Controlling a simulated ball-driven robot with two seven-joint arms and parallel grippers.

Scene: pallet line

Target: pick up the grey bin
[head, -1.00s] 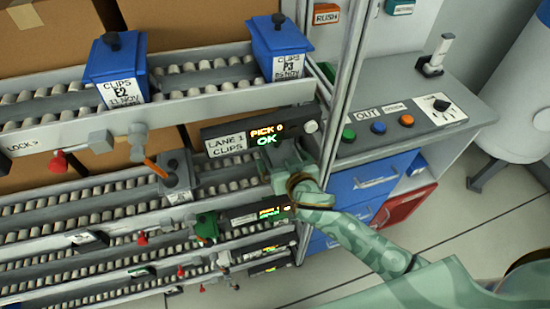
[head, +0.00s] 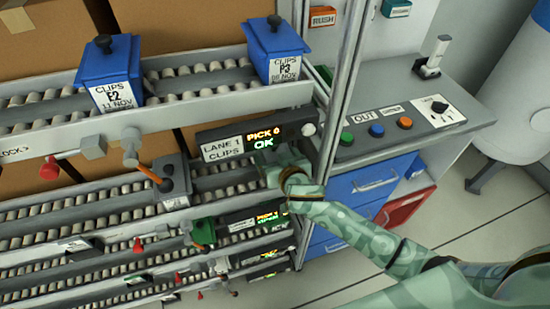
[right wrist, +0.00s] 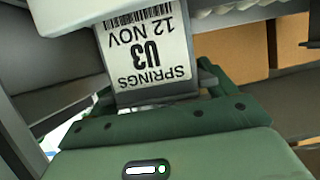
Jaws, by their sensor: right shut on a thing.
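A grey bin (right wrist: 145,45) with a white label reading SPRINGS U3 12 NOV fills the upper middle of the right wrist view. My right gripper (right wrist: 155,108) is shut on it at the label end. In the head view my right gripper (head: 274,174) is at the right end of the second lane, just below the lane 1 display. The bin between its fingers is hidden there. Another grey bin (head: 175,185) with a dark knob stands farther left on that lane. My left gripper is not in view.
Two blue bins, E2 (head: 110,75) and P3 (head: 280,50), stand on the top lane. The lane 1 display (head: 256,140) hangs close above the gripper. A rack post (head: 340,90) stands to the right, beside a button console (head: 400,120). A green bin (head: 203,232) is lower down.

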